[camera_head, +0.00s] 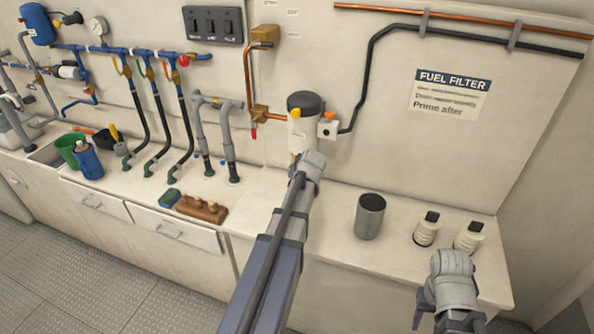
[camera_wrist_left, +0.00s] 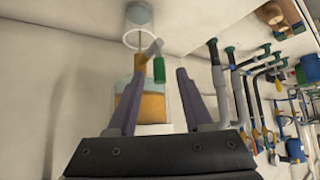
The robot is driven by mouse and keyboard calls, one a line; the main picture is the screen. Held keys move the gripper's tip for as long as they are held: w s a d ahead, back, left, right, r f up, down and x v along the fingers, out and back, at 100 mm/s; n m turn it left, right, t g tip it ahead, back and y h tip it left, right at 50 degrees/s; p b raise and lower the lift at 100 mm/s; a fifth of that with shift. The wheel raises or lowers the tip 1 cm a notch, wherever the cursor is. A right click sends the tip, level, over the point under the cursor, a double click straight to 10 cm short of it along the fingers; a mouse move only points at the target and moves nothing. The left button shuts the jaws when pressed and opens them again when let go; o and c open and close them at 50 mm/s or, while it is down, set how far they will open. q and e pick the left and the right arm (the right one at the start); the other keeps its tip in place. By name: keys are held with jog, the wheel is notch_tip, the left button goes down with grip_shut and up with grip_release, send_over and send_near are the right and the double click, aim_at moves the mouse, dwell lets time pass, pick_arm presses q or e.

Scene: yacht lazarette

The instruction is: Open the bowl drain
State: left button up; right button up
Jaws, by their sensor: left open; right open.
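The fuel filter (camera_head: 303,120), a white cylinder with a dark top, stands against the wall in the head view. My left arm hides its lower part. In the left wrist view, where the counter is at the top, its bowl (camera_wrist_left: 153,107) holds amber liquid. A small grey drain fitting with a green handle (camera_wrist_left: 158,69) projects from the bowl. My left gripper (camera_wrist_left: 161,75) is open, its fingers on either side of the handle in the picture; I cannot tell whether they touch it. My right gripper (camera_head: 446,308) is open and empty at the counter's right front.
A grey metal cup (camera_head: 370,216) and two white bottles (camera_head: 427,229) (camera_head: 468,237) stand on the right counter. A wooden block (camera_head: 201,208), a green sponge (camera_head: 169,198) and several hoses are at left. The FUEL FILTER sign (camera_head: 449,94) is on the wall.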

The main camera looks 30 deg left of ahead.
pick_arm(q)
jog(key=p+v, duration=0.2)
jog(key=v, duration=0.2)
jog(key=shift+r, duration=0.1)
pick_arm(e)
notch_tip(320, 180, up, 3)
pick_arm(q)
jog(key=shift+d, duration=0.1)
jog(key=s+d+f+m+g+h, duration=0.1)
jog(key=s+d+f+m+h, duration=0.2)
jog(key=d, duration=0.8)
jog(key=s+d+f+m+g, duration=0.2)
jog(key=s+d+m, duration=0.15)
jog(key=d, duration=0.65)
jog(key=s+d+f+m+g+h+b, duration=0.1)
jog(key=s+d+m, duration=0.6)
jog(key=s+d, duration=0.8)
jog(key=shift+s+d+f+g+h, duration=0.3)
jog(key=shift+d+f+g+h, duration=0.35)
jog(key=shift+g, duration=0.55)
pick_arm(e)
jog(key=shift+f, duration=0.65)
